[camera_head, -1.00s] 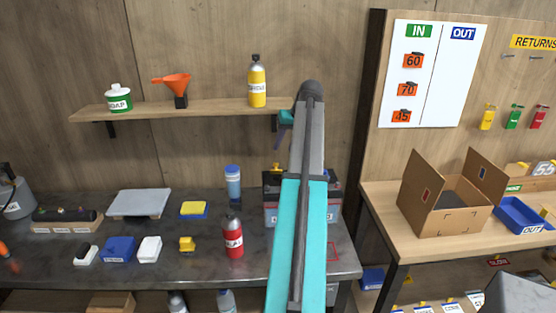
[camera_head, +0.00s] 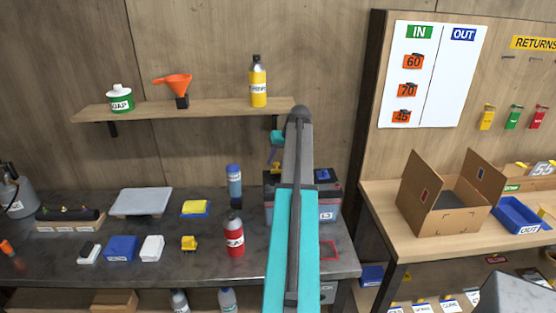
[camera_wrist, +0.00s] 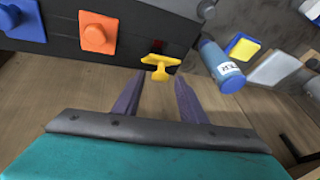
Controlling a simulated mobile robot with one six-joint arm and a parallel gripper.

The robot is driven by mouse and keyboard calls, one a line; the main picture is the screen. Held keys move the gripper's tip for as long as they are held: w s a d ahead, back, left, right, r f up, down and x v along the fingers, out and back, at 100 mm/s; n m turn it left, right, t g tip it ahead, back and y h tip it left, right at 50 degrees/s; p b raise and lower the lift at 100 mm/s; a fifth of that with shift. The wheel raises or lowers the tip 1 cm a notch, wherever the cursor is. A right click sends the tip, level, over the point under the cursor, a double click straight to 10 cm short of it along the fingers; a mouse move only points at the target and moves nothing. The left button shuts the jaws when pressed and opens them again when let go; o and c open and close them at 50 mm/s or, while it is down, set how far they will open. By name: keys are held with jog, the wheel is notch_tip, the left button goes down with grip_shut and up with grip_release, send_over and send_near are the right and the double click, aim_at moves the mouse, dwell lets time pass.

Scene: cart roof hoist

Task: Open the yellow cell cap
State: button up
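The dark battery (camera_head: 330,193) stands on the grey bench, partly hidden behind my arm. In the wrist view its dark top (camera_wrist: 60,50) carries a blue cap (camera_wrist: 22,18), an orange cap (camera_wrist: 97,33) and the yellow cell cap (camera_wrist: 160,66), which has a T-shaped grip. My gripper (camera_wrist: 159,80) is open and empty. Its two purple fingers point towards the yellow cap, which shows between and just beyond their tips. I cannot tell whether they touch it.
A blue bottle (camera_head: 234,181) stands close to the battery's left, also in the wrist view (camera_wrist: 222,66). A red bottle (camera_head: 234,236) stands in front of it. A shelf (camera_head: 215,108) with a yellow bottle (camera_head: 258,84) is above. An open carton (camera_head: 440,212) is to the right.

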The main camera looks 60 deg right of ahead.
grip_shut()
jog(key=shift+w+d, duration=0.1)
jog(key=shift+w, duration=0.05)
jog(key=shift+w+d+r+y+p, duration=0.1)
jog(key=shift+w+d+y+p, duration=0.1)
jog(key=shift+y+p, duration=0.3)
jog(key=shift+w+d+g+y+p, duration=0.35)
jog(key=shift+d+g+y+p, duration=0.15)
jog(key=shift+g+y+p, duration=0.35)
grip_release()
jog(key=shift+s+m, duration=0.1)
jog(key=shift+m, duration=0.2)
